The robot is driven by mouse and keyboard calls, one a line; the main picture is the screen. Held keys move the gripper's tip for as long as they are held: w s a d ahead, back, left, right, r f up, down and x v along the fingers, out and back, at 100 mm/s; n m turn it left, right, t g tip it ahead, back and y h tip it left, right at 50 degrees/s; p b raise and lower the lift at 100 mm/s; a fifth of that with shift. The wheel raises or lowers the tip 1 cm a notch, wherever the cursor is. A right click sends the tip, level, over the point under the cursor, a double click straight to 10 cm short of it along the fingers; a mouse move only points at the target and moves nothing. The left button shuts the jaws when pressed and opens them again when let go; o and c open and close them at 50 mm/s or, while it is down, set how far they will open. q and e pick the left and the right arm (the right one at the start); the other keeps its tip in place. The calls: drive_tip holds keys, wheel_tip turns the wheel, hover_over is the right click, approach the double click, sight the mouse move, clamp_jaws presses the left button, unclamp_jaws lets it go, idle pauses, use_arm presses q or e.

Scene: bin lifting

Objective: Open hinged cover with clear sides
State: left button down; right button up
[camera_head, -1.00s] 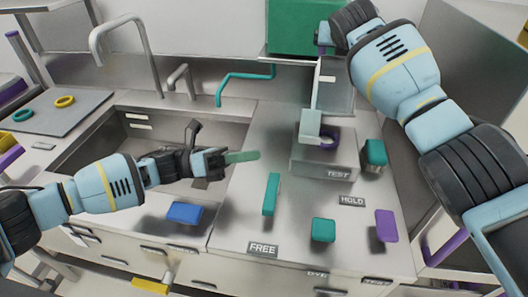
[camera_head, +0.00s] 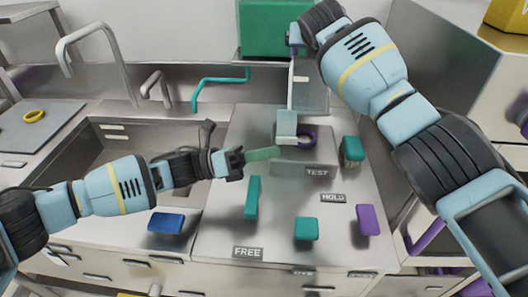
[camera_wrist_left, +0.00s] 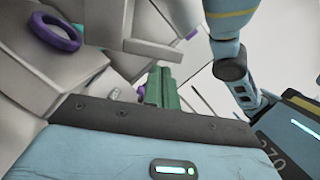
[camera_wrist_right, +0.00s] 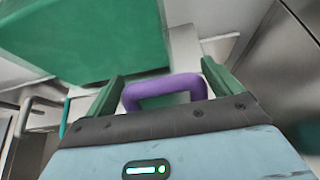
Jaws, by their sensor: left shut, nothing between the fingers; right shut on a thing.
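A clear panel (camera_head: 310,82) with a pale upright edge stands at the back of the counter, below a green box (camera_head: 265,30); I take it for a side of the hinged cover. My right gripper (camera_wrist_right: 165,85) is shut on a purple handle (camera_wrist_right: 163,90), close to the green surface (camera_wrist_right: 85,40) in the right wrist view. In the head view my right arm partly hides that grip. My left gripper (camera_head: 276,152) is shut and empty, its green fingers just left of the grey TEST block (camera_head: 300,168). Its closed fingers also show in the left wrist view (camera_wrist_left: 160,85).
A purple ring (camera_head: 309,135) and a pale green piece (camera_head: 287,125) are on the TEST block. Teal blocks (camera_head: 252,197) (camera_head: 307,228) (camera_head: 351,150), a purple block (camera_head: 368,220) and a blue block (camera_head: 166,223) lie around. The sink (camera_head: 140,145) is at left.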

use_arm(q)
drive_tip(key=shift+r, duration=0.1)
drive_tip(key=shift+w+a+r, duration=0.1)
drive_tip(key=shift+w+r, duration=0.35)
drive_tip(key=shift+r, duration=0.4)
use_arm(e)
drive_tip(key=shift+w+a+f, duration=0.1)
drive_tip(key=o, duration=1.1)
use_arm(q)
drive_tip(key=shift+s, duration=0.15)
drive_tip(key=shift+f, duration=0.15)
use_arm(e)
drive_tip(key=shift+s, duration=0.25)
